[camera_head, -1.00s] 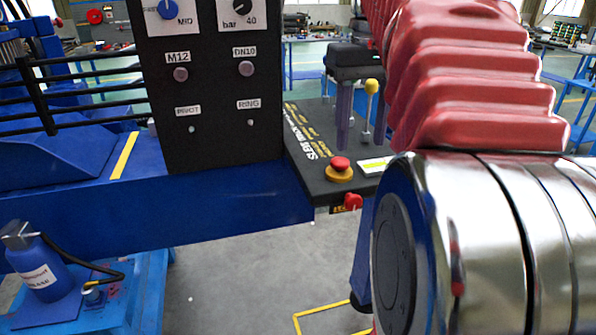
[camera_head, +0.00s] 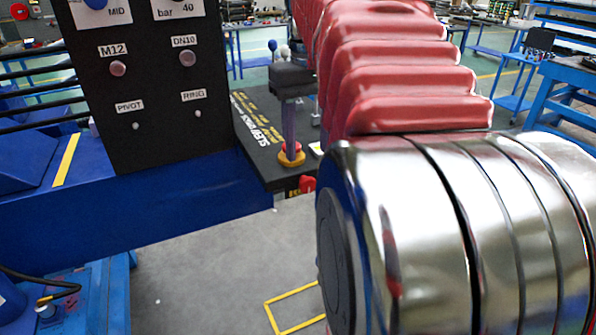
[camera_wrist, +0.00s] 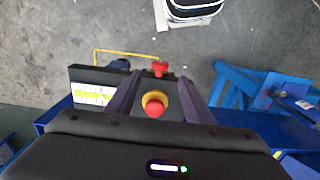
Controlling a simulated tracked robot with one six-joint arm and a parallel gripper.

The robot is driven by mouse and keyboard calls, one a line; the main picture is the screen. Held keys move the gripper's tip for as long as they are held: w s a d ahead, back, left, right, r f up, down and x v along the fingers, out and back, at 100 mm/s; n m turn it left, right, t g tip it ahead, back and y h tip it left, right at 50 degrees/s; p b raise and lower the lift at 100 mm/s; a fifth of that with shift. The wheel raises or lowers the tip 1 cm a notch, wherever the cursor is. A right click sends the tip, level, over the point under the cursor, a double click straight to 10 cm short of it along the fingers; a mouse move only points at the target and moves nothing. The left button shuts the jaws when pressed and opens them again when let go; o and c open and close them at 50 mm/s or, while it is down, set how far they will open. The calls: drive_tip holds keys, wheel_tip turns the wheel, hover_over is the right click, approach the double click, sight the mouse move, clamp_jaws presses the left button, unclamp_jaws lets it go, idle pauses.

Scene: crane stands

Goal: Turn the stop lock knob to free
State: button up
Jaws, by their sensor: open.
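A red mushroom stop button on a yellow collar (camera_head: 291,157) sits on the black control panel (camera_head: 255,140). A second red knob (camera_head: 307,184) is on the panel's front edge, beside a partly hidden yellow-black label. I cannot tell from lettering which is the stop lock knob. My gripper (camera_head: 289,143) is open, with its fingers pointing down over the mushroom button. In the wrist view the mushroom button (camera_wrist: 154,105) appears between the two spread fingers, and the front-edge knob (camera_wrist: 160,69) lies beyond them. I cannot tell whether the fingers touch the button.
An upright black board (camera_head: 150,90) with labelled knobs stands left of the panel, on a blue beam (camera_head: 150,215). Levers with round tops (camera_head: 273,46) stand behind my gripper. Yellow lines (camera_head: 295,310) mark the open grey floor in front. Blue benches (camera_head: 560,85) stand at the right.

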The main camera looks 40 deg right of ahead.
sight(307, 178)
wheel_tip(307, 178, down, 8)
drive_tip(key=shift+f, duration=0.1)
idle(0.4)
drive_tip(key=shift+c, duration=0.6)
drive_tip(key=c, duration=0.9)
drive_tip(key=shift+d, duration=0.15)
